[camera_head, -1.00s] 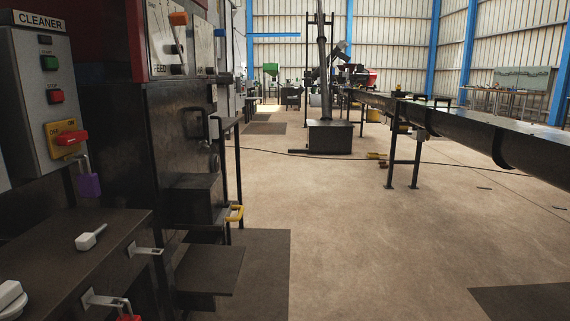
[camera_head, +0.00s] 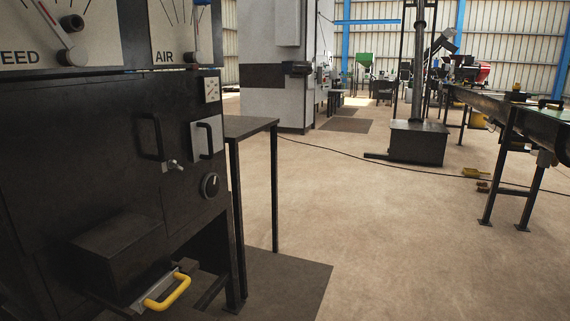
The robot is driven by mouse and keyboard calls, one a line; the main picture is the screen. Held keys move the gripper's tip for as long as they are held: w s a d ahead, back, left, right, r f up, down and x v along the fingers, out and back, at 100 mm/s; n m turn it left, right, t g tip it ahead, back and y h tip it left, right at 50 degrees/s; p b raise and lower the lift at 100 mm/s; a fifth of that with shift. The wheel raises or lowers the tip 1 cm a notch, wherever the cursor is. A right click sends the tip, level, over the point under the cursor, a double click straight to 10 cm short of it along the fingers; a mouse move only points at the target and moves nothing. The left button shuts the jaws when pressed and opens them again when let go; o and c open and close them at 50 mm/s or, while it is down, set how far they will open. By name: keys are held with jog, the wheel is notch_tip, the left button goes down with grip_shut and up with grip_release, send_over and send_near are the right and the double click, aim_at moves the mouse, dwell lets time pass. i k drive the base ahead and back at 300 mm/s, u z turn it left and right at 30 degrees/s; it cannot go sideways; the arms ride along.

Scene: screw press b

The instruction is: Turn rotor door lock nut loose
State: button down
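A small bright metal piece with a short lever (camera_head: 174,165) sticks out of the black machine front (camera_head: 80,150) at the left. It may be the rotor door lock nut, but it is too small to be sure. A black upright handle (camera_head: 148,137) is just above left of it. Another black handle on a light plate (camera_head: 206,139) is just right of it. A round black knob (camera_head: 210,185) is below that plate. My gripper is not in this view.
A yellow handle (camera_head: 168,292) juts from the machine's lower front. A dark narrow table (camera_head: 248,126) stands beside the machine. Open concrete floor (camera_head: 350,230) lies to the right, crossed by a cable. A conveyor (camera_head: 520,125) stands at the far right.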

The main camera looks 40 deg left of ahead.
aim_at(172, 163)
jog(key=u, duration=0.55)
jog(key=i, duration=1.25)
jog(key=u, duration=1.9)
jog(key=i, duration=0.75)
jog(key=u, duration=0.6)
jog(key=k, duration=0.15)
jog(key=z, duration=0.05)
